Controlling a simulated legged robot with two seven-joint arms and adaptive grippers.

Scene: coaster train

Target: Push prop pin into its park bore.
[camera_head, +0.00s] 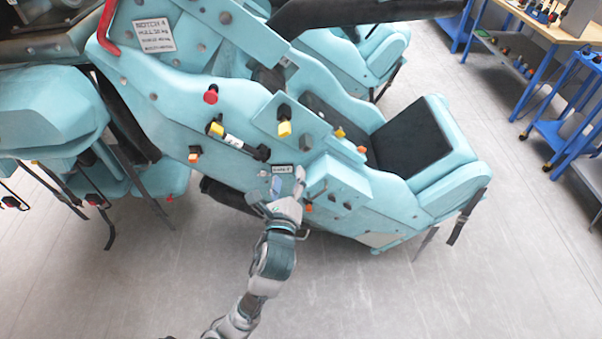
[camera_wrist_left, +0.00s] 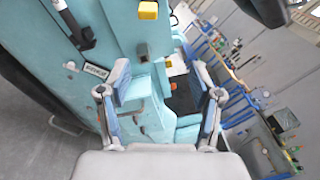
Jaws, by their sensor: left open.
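A rod with a yellow end, a white labelled middle and a black end (camera_head: 235,141) lies along the light blue side panel of the coaster car. It looks like the prop pin, but I cannot be sure. Its black end also shows at the upper left of the left wrist view (camera_wrist_left: 85,40). A small label (camera_head: 283,170) sits below and right of it; the park bore itself I cannot make out. My left gripper (camera_head: 287,184) is open in front of the panel, just below the label. Its fingers (camera_wrist_left: 165,95) are spread with nothing visibly held between them. My right gripper is not in view.
A red knob (camera_head: 211,95) and a yellow block on a black mount (camera_head: 284,128) stick out of the panel. A raised blue box (camera_head: 338,182) is right of my gripper. The black-cushioned seat (camera_head: 410,135) is farther right. A workbench (camera_head: 555,28) stands far back; the floor in front is clear.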

